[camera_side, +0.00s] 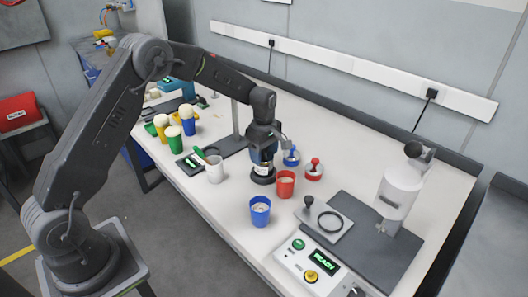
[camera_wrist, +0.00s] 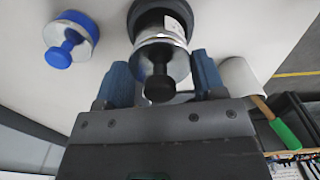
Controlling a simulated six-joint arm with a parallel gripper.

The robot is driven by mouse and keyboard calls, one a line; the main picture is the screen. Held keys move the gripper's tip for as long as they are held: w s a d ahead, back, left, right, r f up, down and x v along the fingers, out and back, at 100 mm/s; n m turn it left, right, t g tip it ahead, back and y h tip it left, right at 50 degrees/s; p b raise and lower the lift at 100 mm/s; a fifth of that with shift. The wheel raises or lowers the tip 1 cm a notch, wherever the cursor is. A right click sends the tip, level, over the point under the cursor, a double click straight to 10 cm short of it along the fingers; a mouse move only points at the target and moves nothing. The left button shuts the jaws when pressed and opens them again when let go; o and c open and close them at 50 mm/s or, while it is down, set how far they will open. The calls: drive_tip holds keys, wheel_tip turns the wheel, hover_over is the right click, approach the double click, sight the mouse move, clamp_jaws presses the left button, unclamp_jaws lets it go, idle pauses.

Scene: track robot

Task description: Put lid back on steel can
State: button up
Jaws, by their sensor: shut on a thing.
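The steel lid with a black knob (camera_wrist: 159,84) is between the two blue fingers of my gripper (camera_wrist: 162,80) in the wrist view. My gripper (camera_side: 263,153) is shut on this lid. The steel can (camera_wrist: 164,15), with a black ring and a pale label, is directly behind the lid in the wrist view. In the side view the dark can (camera_side: 262,179) stands under my gripper, its upper part partly hidden. Whether the lid touches the can rim or is just above it, I cannot tell.
A blue-knobbed lid (camera_side: 291,157) and a red-knobbed lid (camera_side: 314,169) are close to the right. A red cup (camera_side: 286,187), a blue cup (camera_side: 260,216) and a white mug (camera_side: 214,173) stand nearby. A machine (camera_side: 398,190) on a grey plate stands further right.

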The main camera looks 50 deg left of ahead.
idle(0.3)
drive_tip(key=o, duration=1.1)
drive_tip(key=shift+r, duration=3.5)
clamp_jaws()
